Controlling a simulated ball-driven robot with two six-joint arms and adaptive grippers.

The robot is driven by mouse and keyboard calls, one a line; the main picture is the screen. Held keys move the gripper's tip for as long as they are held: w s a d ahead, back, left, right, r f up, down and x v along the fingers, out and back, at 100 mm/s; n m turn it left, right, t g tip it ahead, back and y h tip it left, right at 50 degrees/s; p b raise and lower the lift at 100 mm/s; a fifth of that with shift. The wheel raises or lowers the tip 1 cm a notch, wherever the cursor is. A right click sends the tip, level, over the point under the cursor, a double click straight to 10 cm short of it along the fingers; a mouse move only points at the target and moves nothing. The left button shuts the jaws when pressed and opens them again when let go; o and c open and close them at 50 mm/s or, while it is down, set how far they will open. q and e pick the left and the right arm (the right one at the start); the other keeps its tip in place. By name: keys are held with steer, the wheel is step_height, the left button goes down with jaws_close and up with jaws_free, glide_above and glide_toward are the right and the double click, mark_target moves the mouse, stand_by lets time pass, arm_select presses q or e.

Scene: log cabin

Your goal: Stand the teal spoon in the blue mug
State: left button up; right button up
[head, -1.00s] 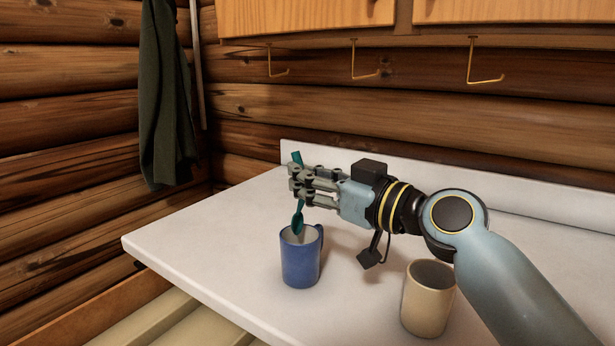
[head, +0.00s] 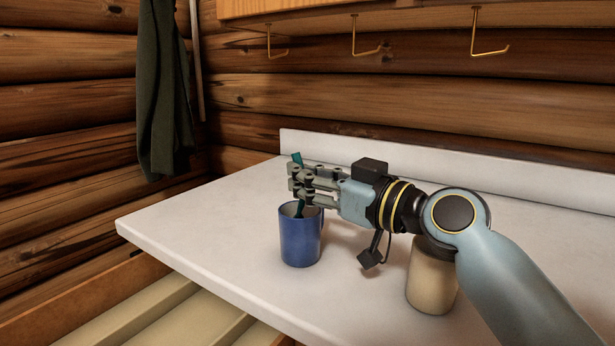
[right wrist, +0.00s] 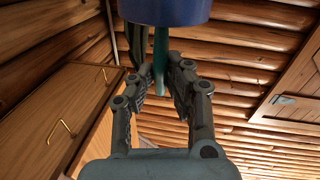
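The blue mug (head: 300,242) stands upright on the white counter. The teal spoon (head: 297,158) is held upright by my right gripper (head: 301,184). Its top end sticks up above the fingers, and its lower end reaches into the mug's mouth, where the rim hides it. In the right wrist view, the mug (right wrist: 165,10) fills the top edge. The spoon (right wrist: 161,60) runs from it down between the two fingers (right wrist: 160,82), which are closed on it. The fingers are just above the mug rim. I cannot tell whether the spoon touches the mug bottom. My left gripper is out of view.
A beige cup (head: 431,282) stands right of the mug, partly behind my right arm. The white counter (head: 200,225) is clear left of the mug. A low backsplash (head: 450,185) runs along the back. Brass hooks (head: 365,50) hang above, and a dark cloth (head: 163,90) hangs at left.

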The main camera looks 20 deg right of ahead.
steer(key=o, duration=0.4)
steer(key=shift+o, duration=0.2)
step_height(320, 180, up, 10)
steer(key=shift+f, duration=0.1)
stand_by(0.9)
